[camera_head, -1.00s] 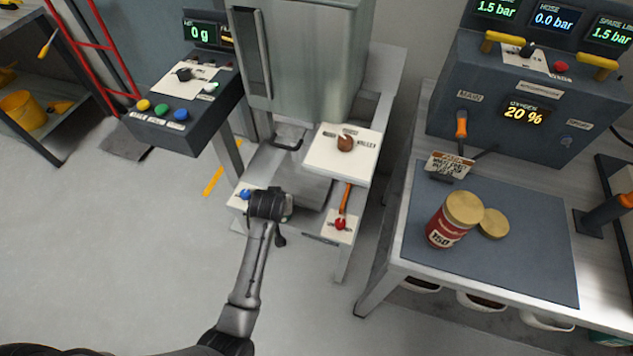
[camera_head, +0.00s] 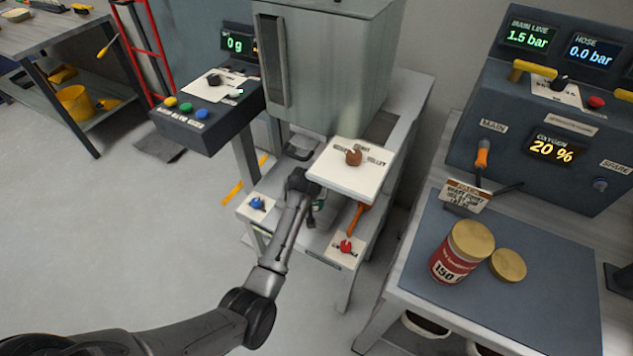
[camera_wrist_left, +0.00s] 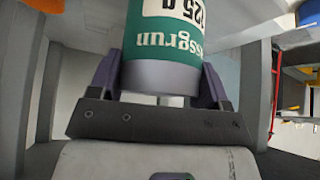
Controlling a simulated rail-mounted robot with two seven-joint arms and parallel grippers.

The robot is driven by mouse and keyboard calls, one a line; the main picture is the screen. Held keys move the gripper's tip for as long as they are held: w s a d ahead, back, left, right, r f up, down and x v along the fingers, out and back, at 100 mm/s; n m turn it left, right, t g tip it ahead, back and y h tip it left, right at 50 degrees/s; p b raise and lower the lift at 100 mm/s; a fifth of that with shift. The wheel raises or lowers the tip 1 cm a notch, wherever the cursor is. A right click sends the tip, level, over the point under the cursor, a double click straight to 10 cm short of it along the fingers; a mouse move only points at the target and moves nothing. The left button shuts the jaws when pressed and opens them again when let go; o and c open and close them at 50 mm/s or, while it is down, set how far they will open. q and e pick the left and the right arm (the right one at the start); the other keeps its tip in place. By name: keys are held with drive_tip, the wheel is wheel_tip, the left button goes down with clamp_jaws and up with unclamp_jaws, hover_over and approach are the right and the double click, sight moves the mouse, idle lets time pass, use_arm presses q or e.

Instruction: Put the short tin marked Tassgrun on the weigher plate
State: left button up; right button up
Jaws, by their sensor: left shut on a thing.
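My left gripper (camera_wrist_left: 160,78) is shut on a green tin with a white band (camera_wrist_left: 165,35), seen upside down in the left wrist view; the legible lettering reads "ssgrun" and "125 g". In the head view my left gripper (camera_head: 303,183) reaches in under the hopper machine, beside a white board with a brown knob. Only a small green and white bit of the tin shows there, behind the wrist. The weigher plate is not clearly seen, and I cannot tell whether the tin touches anything below. My right gripper is not in view.
The display (camera_head: 235,43) reads 0 g above a button box (camera_head: 207,110). The white board (camera_head: 350,170) overhangs near my wrist. An orange lever (camera_head: 356,220) and red knob (camera_head: 345,246) stand to its front.

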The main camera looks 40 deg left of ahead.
use_arm(q)
drive_tip(key=shift+w+a, duration=0.55)
drive_tip(key=shift+w, duration=0.35)
drive_tip(key=w+b, duration=0.1)
drive_tip(key=w+a, duration=0.1)
drive_tip(key=w+b, duration=0.1)
drive_tip(key=shift+w+a+f+b, duration=0.1)
drive_tip(key=shift+w+a+b, duration=0.2)
drive_tip(key=shift+a, duration=0.1)
drive_tip(key=shift+f+b, duration=0.2)
drive_tip(key=shift+b, duration=0.1)
drive_tip(key=shift+s+d, duration=0.1)
drive_tip(key=shift+s, duration=0.15)
drive_tip(key=shift+w+f, duration=0.1)
drive_tip(key=shift+w, duration=0.05)
drive_tip(key=o, duration=0.8)
drive_tip(key=shift+f, duration=0.15)
